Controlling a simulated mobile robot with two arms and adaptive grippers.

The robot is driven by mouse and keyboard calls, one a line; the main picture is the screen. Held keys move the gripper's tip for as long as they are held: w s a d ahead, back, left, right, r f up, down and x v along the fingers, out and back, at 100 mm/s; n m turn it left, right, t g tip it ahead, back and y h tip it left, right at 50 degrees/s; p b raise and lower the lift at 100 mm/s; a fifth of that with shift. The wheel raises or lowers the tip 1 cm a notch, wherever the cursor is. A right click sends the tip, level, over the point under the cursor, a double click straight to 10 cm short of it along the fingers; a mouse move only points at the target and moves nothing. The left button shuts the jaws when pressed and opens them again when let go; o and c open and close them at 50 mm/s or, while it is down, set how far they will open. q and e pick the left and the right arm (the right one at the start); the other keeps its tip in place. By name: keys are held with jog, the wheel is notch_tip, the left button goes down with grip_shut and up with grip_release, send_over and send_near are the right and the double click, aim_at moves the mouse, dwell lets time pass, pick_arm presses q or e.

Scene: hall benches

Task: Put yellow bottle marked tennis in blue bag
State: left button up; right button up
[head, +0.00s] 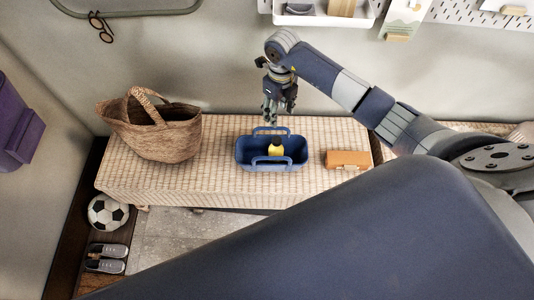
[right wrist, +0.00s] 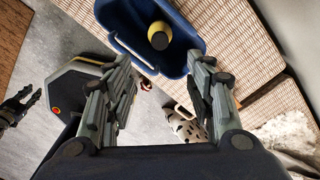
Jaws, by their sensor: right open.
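The blue bag (head: 243,157) stands upright on the wicker bench, its two handles up. The yellow bottle (head: 275,150) with a dark cap is inside the bag; its marking cannot be read. In the right wrist view the bottle (right wrist: 159,36) shows inside the bag (right wrist: 190,64). My right gripper (head: 279,112) is open and empty, above the back rim of the bag and apart from the bottle. Its spread fingers (right wrist: 163,75) show in the right wrist view. What seems to be my left gripper (right wrist: 20,106) is at that view's left edge; its jaws are unclear.
A wicker basket (head: 160,139) stands left of the bag on the bench (head: 220,185). An orange case (head: 347,158) lies to the right. A football (head: 109,212) and grey shoes (head: 105,258) are low at left. A wall shelf (head: 323,15) is above.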

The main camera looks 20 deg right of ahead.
notch_tip(320, 180, up, 9)
jog(key=shift+f, duration=0.2)
dwell(0.4)
